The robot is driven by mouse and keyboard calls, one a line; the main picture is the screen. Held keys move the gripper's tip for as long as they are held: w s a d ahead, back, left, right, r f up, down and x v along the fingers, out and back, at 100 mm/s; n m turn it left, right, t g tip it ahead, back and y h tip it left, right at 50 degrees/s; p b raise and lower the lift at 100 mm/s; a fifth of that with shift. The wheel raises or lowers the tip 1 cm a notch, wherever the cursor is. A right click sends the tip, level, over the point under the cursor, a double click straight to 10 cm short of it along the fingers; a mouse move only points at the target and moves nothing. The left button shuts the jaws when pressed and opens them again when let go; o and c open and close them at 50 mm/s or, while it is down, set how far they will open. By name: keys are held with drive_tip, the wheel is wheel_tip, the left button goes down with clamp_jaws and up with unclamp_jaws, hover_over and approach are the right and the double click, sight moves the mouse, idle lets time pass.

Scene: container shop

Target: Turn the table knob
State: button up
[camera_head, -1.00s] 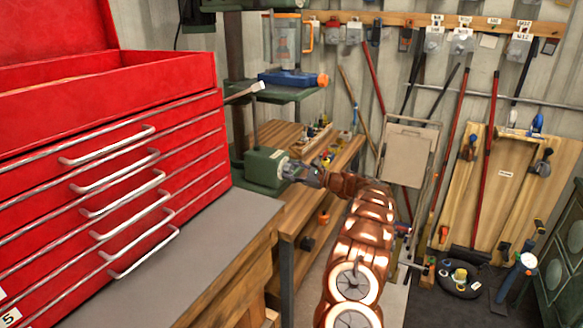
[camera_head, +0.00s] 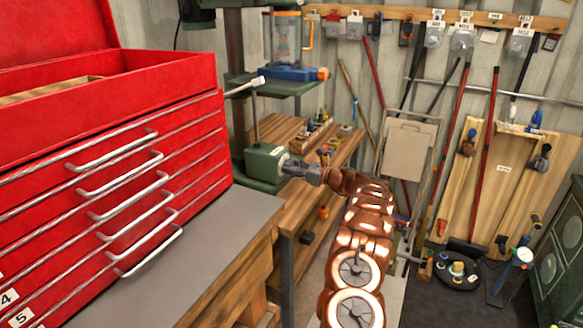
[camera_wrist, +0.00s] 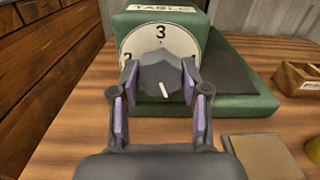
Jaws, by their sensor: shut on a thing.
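The table knob (camera_wrist: 160,76) is a dark grey faceted knob on a white round dial (camera_wrist: 140,40) in the wrist view. The dial shows a 3 at the top and a 2 at the left; a figure at the right is partly hidden. The knob's white line points down and slightly right. The dial is on a green box (camera_wrist: 118,22) labelled TABLE, which also shows in the head view (camera_head: 263,160). My gripper (camera_wrist: 160,88) is shut on the knob, with one purple-padded finger at each side. In the head view my gripper (camera_head: 290,168) meets the box's right side.
The green box stands on a wooden bench (camera_head: 325,175). A small wooden tray (camera_wrist: 300,78) and a flat tan piece (camera_wrist: 265,158) lie to the right in the wrist view. A red tool chest (camera_head: 110,170) stands at the left on a grey-topped bench (camera_head: 190,255).

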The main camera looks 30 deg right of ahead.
drive_tip(key=shift+f, duration=0.1)
drive_tip(key=o, duration=1.1)
drive_tip(key=shift+s, duration=0.1)
drive_tip(key=v, duration=1.2)
drive_tip(key=shift+a, duration=0.1)
